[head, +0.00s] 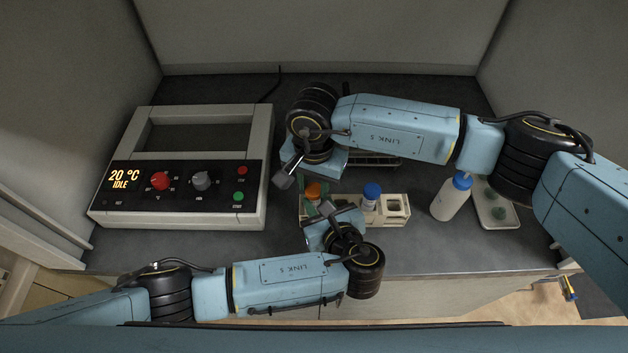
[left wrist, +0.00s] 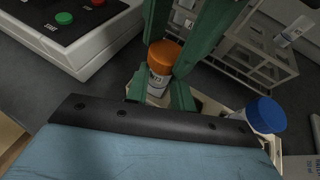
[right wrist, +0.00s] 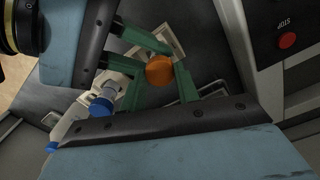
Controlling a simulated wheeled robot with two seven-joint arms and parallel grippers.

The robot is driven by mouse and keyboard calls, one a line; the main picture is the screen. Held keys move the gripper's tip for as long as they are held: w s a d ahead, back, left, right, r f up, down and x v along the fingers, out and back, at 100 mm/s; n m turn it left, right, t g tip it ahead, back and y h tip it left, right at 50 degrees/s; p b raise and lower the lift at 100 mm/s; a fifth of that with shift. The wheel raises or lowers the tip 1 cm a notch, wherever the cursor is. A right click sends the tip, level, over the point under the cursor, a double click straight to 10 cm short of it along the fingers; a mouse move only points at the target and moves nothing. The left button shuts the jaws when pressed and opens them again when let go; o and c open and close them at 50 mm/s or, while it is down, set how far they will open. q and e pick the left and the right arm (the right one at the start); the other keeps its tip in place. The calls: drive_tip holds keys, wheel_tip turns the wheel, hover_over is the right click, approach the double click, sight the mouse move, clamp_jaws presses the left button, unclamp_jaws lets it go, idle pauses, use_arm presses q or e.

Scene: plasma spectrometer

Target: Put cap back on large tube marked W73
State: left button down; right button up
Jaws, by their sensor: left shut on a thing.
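The large tube (left wrist: 157,85) stands upright with its orange cap (left wrist: 164,56) at its top; I cannot tell how firmly the cap is seated. Its label is partly hidden and I cannot read the mark. The cap also shows in the head view (head: 313,190) and right wrist view (right wrist: 160,70). My left gripper (left wrist: 158,93) is shut on the tube below the cap, its green fingers on either side. My right gripper (right wrist: 158,77) is open, with its green fingers around the cap from above and a gap between them.
A blue-capped tube (head: 371,196) stands in the pale rack (head: 397,207) just right. A white bottle (head: 450,199) and a tray (head: 510,214) stand farther right. The spectrometer (head: 254,209) is close on the left. A wire rack (head: 374,160) lies behind, partly under my right arm.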

drive_tip(key=shift+c, duration=1.3)
